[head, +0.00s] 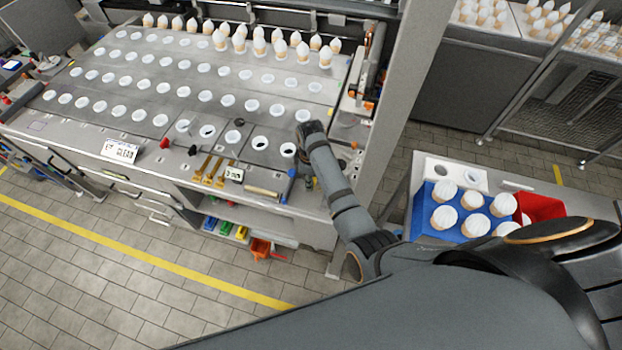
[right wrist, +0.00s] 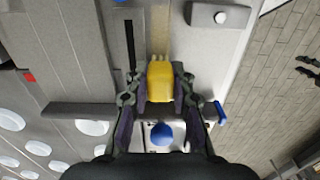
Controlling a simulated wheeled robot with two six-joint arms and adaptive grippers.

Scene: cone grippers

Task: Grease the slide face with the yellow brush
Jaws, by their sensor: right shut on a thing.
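My right gripper (head: 308,130) is over the right end of the machine table, its fingers pointing away from the head camera. In the right wrist view it is shut on the yellow brush (right wrist: 160,82), held between both fingers. The brush's far end meets a pale tan strip (right wrist: 160,30) in the picture, which may be the slide face. I cannot tell whether they touch. The brush is hidden behind the gripper in the head view. My left gripper is not in view.
The machine table (head: 150,100) has rows of white cups, with filled cones along the back. A grey post (head: 405,90) stands right of my right forearm. A blue crate (head: 425,215) of white-topped cones and a red bin (head: 540,205) are at the right. A blue knob (right wrist: 162,133) sits below the brush.

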